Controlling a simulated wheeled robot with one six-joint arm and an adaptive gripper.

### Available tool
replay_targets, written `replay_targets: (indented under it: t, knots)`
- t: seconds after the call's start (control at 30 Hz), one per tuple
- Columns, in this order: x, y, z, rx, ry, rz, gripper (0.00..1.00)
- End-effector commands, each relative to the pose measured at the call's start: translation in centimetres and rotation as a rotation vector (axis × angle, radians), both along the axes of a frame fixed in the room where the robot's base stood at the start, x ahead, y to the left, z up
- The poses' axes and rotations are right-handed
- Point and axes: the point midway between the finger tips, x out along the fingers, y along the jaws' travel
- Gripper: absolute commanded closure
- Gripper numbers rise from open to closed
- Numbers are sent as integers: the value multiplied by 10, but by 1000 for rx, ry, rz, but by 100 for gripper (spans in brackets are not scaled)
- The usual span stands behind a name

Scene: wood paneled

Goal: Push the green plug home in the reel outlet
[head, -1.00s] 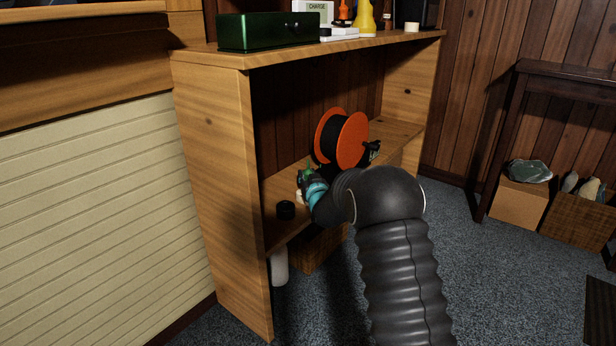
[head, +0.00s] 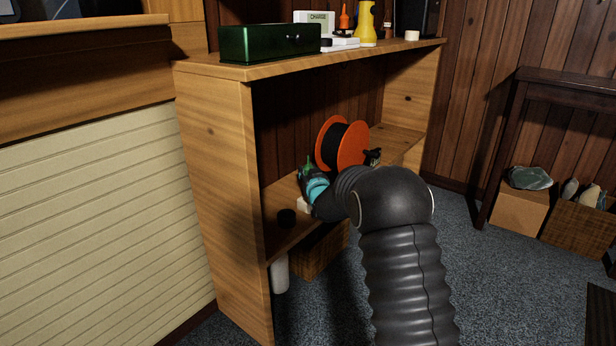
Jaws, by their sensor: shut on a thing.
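The cable reel (head: 354,146) has orange flanges and a dark wound middle, and stands on the middle shelf of the wooden unit. My gripper (head: 307,171), dark with a teal band behind it, is over this shelf, to the left of and below the reel in the picture. It is shut on the green plug (head: 309,162), of which only a small green part shows at the fingers. The plug's pins and the reel outlet cannot be made out. I cannot tell whether plug and reel touch.
A white block (head: 303,204) and a black round thing (head: 287,217) are on the shelf near my gripper. The top board (head: 330,54) overhangs it, with a green box (head: 268,42) on top. The left side panel (head: 218,160) bounds the shelf.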

Motion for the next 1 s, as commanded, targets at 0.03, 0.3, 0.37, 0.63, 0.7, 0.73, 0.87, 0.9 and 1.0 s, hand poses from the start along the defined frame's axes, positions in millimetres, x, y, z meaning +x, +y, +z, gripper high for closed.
replay_targets:
  t: [0.03, 0.3, 0.37, 0.63, 0.7, 0.73, 0.87, 0.9, 1.0]
  knots:
    - [0, 0, 5, 0, -1, 0, 100]
    - [0, 0, 14, 0, 1, 0, 100]
    - [0, 0, 14, 0, 1, 0, 100]
    - [3, -16, 21, 0, 0, -19, 100]
    - [5, -35, 27, 1, 1, -42, 100]
    - [6, -45, 29, 1, 2, -54, 100]
    - [-3, -97, 23, 0, 6, -94, 100]
    - [-8, -111, 20, 1, 6, -99, 100]
    - [-26, -142, 12, 2, 7, -94, 100]
